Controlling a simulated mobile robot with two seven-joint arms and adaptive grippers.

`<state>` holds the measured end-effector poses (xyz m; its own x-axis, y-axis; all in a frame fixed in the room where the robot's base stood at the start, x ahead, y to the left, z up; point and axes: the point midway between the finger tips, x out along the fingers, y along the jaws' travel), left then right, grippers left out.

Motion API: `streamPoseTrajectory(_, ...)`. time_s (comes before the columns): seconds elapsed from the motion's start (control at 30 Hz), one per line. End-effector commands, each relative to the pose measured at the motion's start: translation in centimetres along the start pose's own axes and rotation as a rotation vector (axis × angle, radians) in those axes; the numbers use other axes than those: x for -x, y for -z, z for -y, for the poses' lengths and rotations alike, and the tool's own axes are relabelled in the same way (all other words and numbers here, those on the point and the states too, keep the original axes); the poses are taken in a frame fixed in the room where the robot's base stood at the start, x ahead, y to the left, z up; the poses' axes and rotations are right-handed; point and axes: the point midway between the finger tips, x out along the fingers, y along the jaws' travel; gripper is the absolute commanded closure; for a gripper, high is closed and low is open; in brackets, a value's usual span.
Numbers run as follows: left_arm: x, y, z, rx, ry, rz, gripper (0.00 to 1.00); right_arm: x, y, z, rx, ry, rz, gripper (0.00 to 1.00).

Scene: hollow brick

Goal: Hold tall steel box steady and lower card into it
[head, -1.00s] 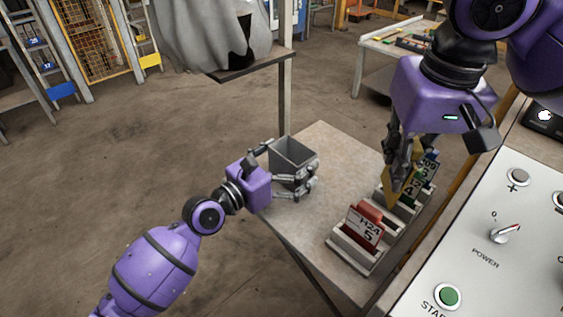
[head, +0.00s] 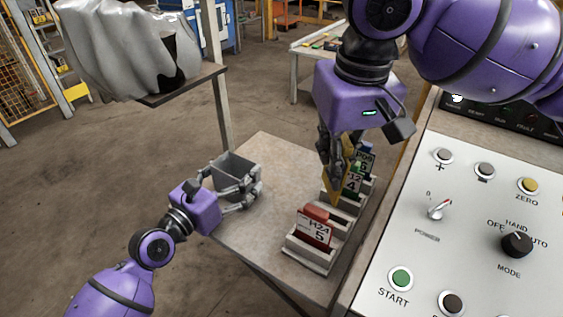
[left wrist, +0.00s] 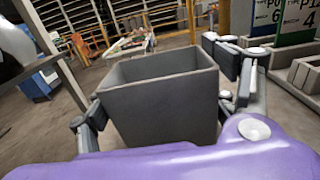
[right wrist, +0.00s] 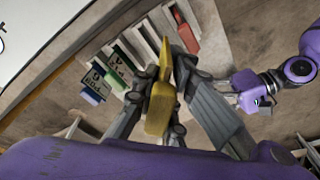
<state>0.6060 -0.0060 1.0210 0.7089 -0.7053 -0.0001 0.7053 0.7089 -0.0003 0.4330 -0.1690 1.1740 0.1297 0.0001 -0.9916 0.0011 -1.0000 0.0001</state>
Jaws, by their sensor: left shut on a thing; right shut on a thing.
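The tall grey steel box (head: 238,166) stands upright and open at the top on the small table. My left gripper (head: 246,192) is shut on it, with fingers along its sides; in the left wrist view the box (left wrist: 160,105) fills the space between the fingers, and the visible part of its inside is bare. The card also shows in the right wrist view (right wrist: 159,110). Whether its lower edge is clear of the rack cannot be told.
The card rack (head: 305,258) holds a red-and-white card (head: 314,230) in front and green and blue cards (head: 366,163) behind. A control panel (head: 470,215) with knobs and buttons borders the right. Bare tabletop (head: 268,212) lies between box and rack. A grey draped shelf (head: 185,82) stands behind.

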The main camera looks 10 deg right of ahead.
Motion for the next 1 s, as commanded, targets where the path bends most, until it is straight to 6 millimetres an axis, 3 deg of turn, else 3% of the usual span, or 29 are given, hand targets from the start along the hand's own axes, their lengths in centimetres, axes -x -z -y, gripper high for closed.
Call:
streamPoseTrajectory(0.17, 0.0, 0.0, 0.0, 0.000, 0.000, 0.000, 0.61, 0.0, 1.9, 1.7, 0.071, 0.010, 0.009, 1.00)
streamPoseTrajectory(0.4, 0.0, -0.1, 0.0, -0.001, 0.000, 0.001, 0.61, -0.8, 9.1, 8.4, 0.375, 0.030, 0.055, 1.00)
streamPoseTrajectory(0.6, 0.0, 0.0, 0.0, 0.000, 0.000, 0.000, 0.61, -1.5, 14.0, 13.4, 0.616, 0.036, 0.089, 1.00)
streamPoseTrajectory(0.8, 0.0, 0.0, 0.0, 0.000, 0.000, 0.000, 0.61, -1.8, 16.5, 15.7, 0.749, 0.036, 0.108, 1.00)
streamPoseTrajectory(1.0, 0.0, 0.0, 0.0, 0.000, 0.000, 0.000, 0.61, -2.1, 17.2, 16.2, 0.787, 0.036, 0.114, 1.00)
